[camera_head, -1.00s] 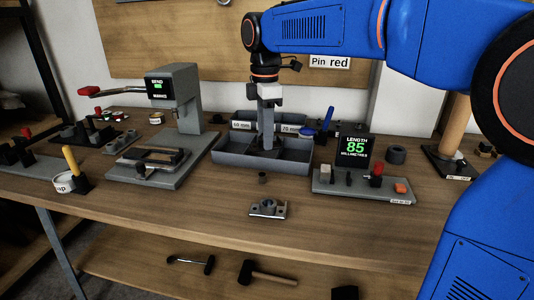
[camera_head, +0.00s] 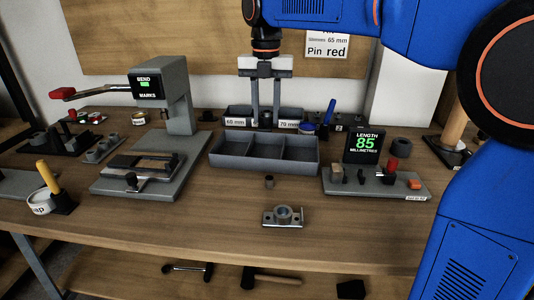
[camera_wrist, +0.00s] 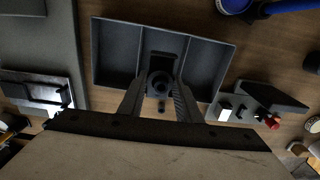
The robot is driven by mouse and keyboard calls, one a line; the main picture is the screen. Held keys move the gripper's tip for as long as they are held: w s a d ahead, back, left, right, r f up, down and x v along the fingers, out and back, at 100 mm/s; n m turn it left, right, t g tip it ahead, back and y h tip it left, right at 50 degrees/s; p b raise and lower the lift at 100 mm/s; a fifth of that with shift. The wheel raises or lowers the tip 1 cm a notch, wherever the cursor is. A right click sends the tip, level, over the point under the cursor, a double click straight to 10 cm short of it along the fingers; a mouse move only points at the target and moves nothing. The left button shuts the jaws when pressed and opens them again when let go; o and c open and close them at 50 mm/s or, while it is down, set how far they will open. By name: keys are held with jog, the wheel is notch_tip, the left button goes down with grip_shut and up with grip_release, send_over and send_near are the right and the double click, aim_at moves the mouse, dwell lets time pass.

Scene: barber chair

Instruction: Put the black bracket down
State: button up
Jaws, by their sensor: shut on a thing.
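My gripper (camera_head: 265,112) points down above the grey tray (camera_head: 230,165), with its two fingers apart left and right. It is shut on the black bracket (camera_head: 265,122), a small dark shape between the fingertips in the head view. In the wrist view, the bracket (camera_wrist: 162,62) lies between the fingers, over the middle compartment of the three-compartment tray (camera_wrist: 115,55). The fingers hide part of it. Its height above the tray floor is hard to tell. The visible tray compartments look empty.
Labels "60 mm" (camera_head: 235,122) and "70 mm" (camera_head: 289,125) stand at the tray's back. A bending press (camera_head: 165,125) is left, a length gauge (camera_head: 365,145) right. A metal fixture (camera_head: 284,216) and small dark cylinder (camera_head: 269,182) stand in front. Front bench has free room.

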jog(key=shift+f, duration=4.9)
jog(key=shift+f, duration=0.15)
jog(key=o, duration=1.2)
jog(key=shift+c, duration=0.2)
notch_tip(320, 180, up, 12)
jog(key=shift+f, duration=0.1)
jog(key=shift+r, duration=0.25)
jog(key=shift+d, duration=0.1)
